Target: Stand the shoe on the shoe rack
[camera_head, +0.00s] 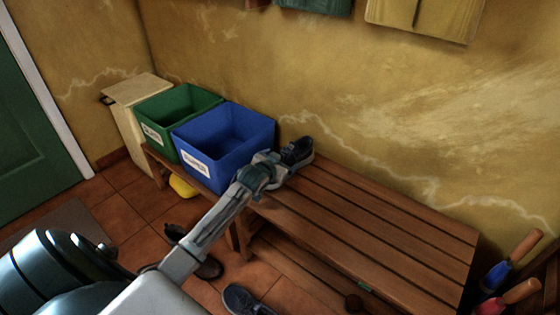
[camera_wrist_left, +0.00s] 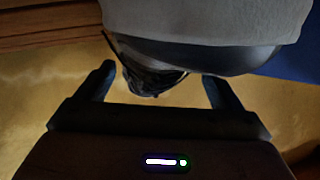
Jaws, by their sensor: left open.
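A dark grey-blue shoe (camera_head: 299,150) rests at the far left end of the slatted wooden rack (camera_head: 370,231), against the wall side and beside the blue bin. My left gripper (camera_head: 280,164) is at the shoe's near side. In the left wrist view the open fingers (camera_wrist_left: 160,78) stand apart, with a dark part of the shoe (camera_wrist_left: 150,80) between them. I cannot tell whether either finger touches it. My gripper hides part of the shoe in the head view. My right gripper is not in view.
A blue bin (camera_head: 222,147) and a green bin (camera_head: 178,120) stand left of the shoe. Other dark shoes (camera_head: 245,300) lie on the tiled floor. Tools with wooden handles (camera_head: 526,246) stand at the right. The rack's slats right of the shoe are clear.

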